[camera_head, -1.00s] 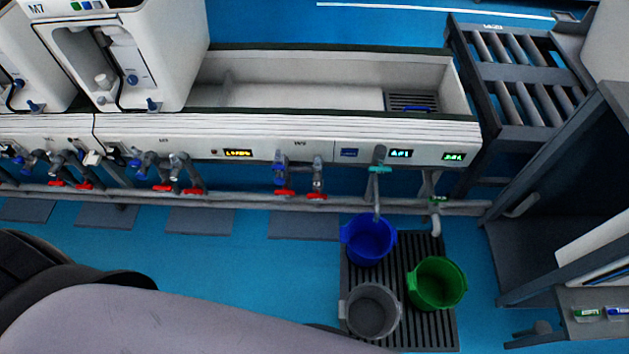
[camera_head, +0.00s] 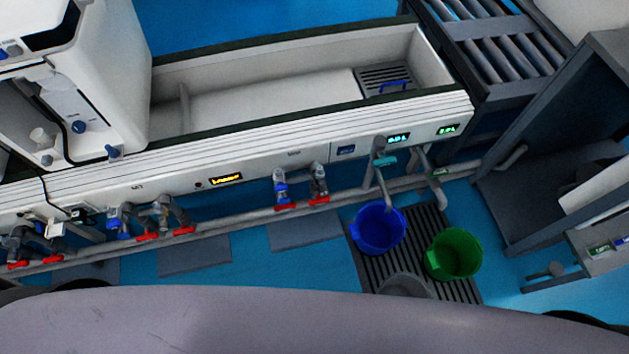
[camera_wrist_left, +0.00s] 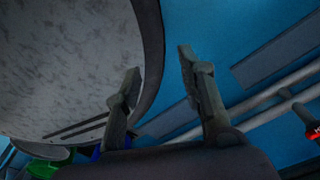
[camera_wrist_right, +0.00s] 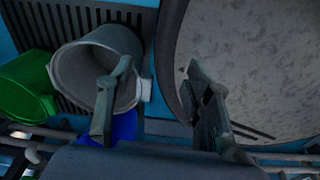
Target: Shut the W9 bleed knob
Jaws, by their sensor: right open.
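The small station label on the white trough front is too blurred to read as W9 for certain. Below it hang two pipe fittings, one with a blue body (camera_head: 280,188) and a grey one (camera_head: 319,182), each with a red handle, (camera_head: 286,207) and (camera_head: 320,200). I cannot tell which part is the bleed knob or how it is set. My left gripper (camera_wrist_left: 158,62) is open and empty, above the floor near pipes and a red handle (camera_wrist_left: 304,110). My right gripper (camera_wrist_right: 158,64) is open and empty, near the grey bucket. Neither gripper shows in the head view.
A blue bucket (camera_head: 378,229), a green bucket (camera_head: 454,254) and a grey bucket (camera_head: 405,284) stand on the slatted grate (camera_head: 366,262). A pipe rail (camera_head: 230,219) runs below the trough (camera_head: 270,88). A dark frame (camera_head: 545,140) stands at right. Blue floor lies before the rail.

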